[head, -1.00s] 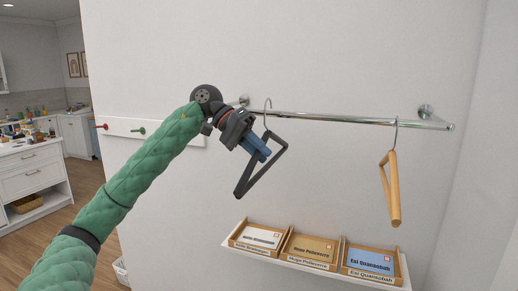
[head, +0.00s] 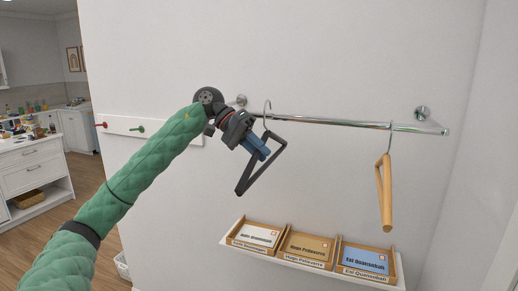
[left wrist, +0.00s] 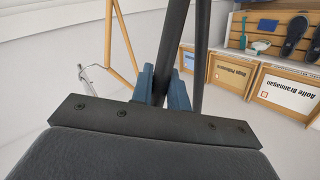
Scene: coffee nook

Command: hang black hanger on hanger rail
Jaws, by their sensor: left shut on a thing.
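My left gripper (head: 259,147) is shut on the black hanger (head: 246,184), holding it tilted at the rail's left part. The hanger's silver hook (head: 267,107) rises to the rail and its curve shows above the rail line. I cannot tell whether the hook is over the rail or only in front of it. The chrome hanger rail (head: 340,123) runs along the wall between two round mounts. In the left wrist view, the black hanger's bar (left wrist: 174,50) passes between my blue fingertips. My right gripper is not in view.
A wooden hanger (head: 386,190) hangs on the rail's right part. Below is a white shelf (head: 300,270) with several labelled trays. A peg strip (head: 165,133) with coloured knobs is on the wall behind my left arm. The rail's middle is free.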

